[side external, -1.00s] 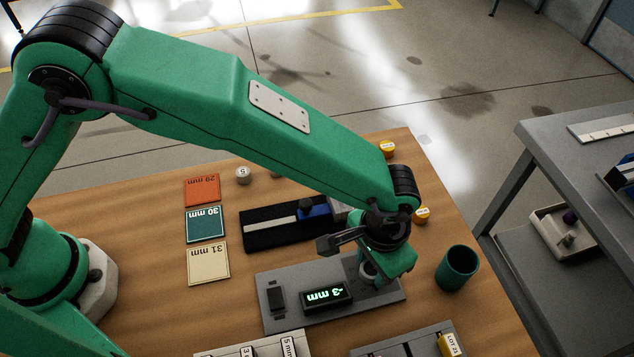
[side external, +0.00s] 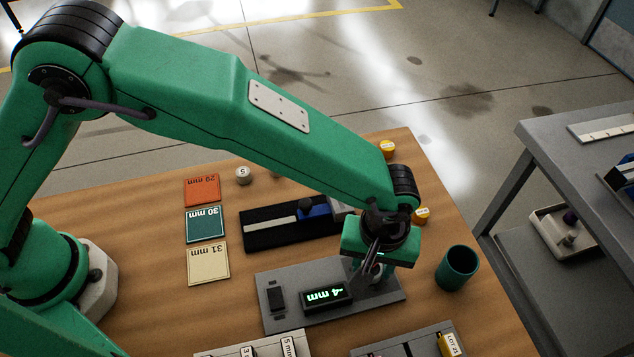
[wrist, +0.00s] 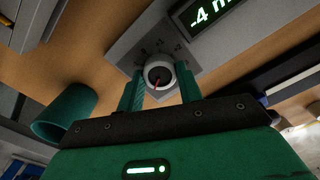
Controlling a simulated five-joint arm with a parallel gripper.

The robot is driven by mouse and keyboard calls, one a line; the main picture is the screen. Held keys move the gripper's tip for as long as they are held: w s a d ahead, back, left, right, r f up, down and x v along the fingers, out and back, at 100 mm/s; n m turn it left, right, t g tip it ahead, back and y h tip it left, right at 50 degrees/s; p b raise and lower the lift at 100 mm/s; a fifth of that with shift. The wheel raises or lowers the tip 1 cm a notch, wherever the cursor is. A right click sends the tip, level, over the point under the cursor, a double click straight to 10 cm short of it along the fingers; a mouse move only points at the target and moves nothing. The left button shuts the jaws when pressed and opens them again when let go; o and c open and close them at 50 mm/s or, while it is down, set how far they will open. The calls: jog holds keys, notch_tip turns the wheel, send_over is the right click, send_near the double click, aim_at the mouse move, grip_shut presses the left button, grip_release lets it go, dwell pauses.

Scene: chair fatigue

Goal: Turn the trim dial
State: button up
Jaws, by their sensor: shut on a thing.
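In the side view my gripper (side external: 374,278) comes down over the right end of the panel and hides most of the dial. The lit display (side external: 325,295) beside the dial reads "-4 mm"; part of it also shows in the wrist view (wrist: 205,17).
A dark green cup (side external: 457,268) stands just right of the panel. A black rail with a blue slider (side external: 315,208) lies behind it. Orange, green and cream cards (side external: 207,262) lie to the left. Slotted grey trays (side external: 375,350) sit at the front edge.

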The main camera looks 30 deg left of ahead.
aim_at(372, 267)
jog(key=shift+n, duration=0.3)
jog(key=o, duration=1)
jog(key=shift+r, duration=0.15)
jog(key=shift+r, duration=3.8)
